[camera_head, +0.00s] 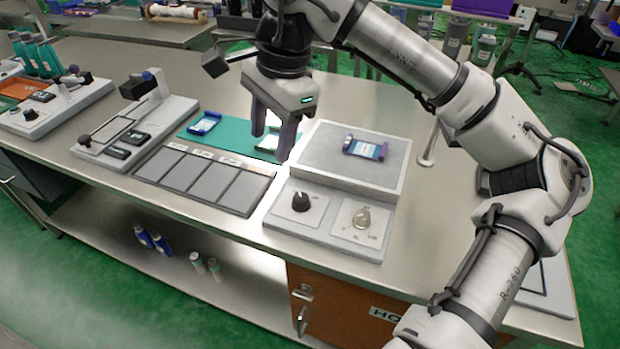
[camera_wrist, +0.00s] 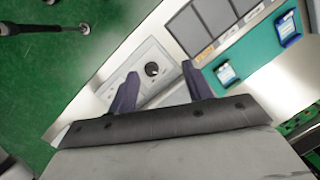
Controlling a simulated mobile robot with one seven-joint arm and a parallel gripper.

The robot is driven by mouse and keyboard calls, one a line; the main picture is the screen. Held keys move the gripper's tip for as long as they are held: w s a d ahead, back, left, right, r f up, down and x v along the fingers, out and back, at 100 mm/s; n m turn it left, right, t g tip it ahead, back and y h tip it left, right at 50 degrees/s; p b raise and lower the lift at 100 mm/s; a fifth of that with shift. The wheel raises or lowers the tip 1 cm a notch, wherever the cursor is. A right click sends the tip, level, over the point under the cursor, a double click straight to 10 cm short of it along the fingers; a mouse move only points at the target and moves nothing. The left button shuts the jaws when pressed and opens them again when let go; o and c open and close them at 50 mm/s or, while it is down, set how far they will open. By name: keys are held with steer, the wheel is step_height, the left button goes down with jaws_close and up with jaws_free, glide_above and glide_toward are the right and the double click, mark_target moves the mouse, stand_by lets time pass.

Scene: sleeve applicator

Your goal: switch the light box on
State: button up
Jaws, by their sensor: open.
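The light box (camera_head: 350,160) stands on the bench at centre right, with a raised grey top panel that looks unlit. Its sloped front carries a black rotary knob (camera_head: 301,201) on the left and a pale, clear-looking knob (camera_head: 361,218) on the right, each on a white label plate. A blue-and-white sleeve piece lies on the top panel (camera_head: 365,149). My gripper (camera_head: 271,143) is open and empty, fingers pointing down, above the bench at the box's left side. In the wrist view the black knob (camera_wrist: 152,69) shows between the fingertips (camera_wrist: 160,73), apart from them.
Left of the box is a tray of grey panels (camera_head: 205,178), with a teal mat (camera_head: 230,137) behind it holding blue-and-white pieces. Farther left are a clamp fixture (camera_head: 135,125) and a bottle rack. A thin post (camera_head: 430,145) stands right of the box.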

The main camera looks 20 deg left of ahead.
mark_target(301, 197)
steer(key=w+d+f, duration=0.1)
steer(key=f, duration=0.4)
steer(key=d+f+h+p, duration=0.1)
steer(key=f, duration=0.3)
steer(key=w+d+f+h, duration=0.1)
steer(key=f, duration=0.4)
steer(key=shift+w+d+f+t, duration=0.2)
steer(key=shift+w+f+t, duration=0.1)
steer(key=shift+t, duration=0.1)
steer(key=shift+c, duration=0.2)
steer(key=c, duration=0.9)
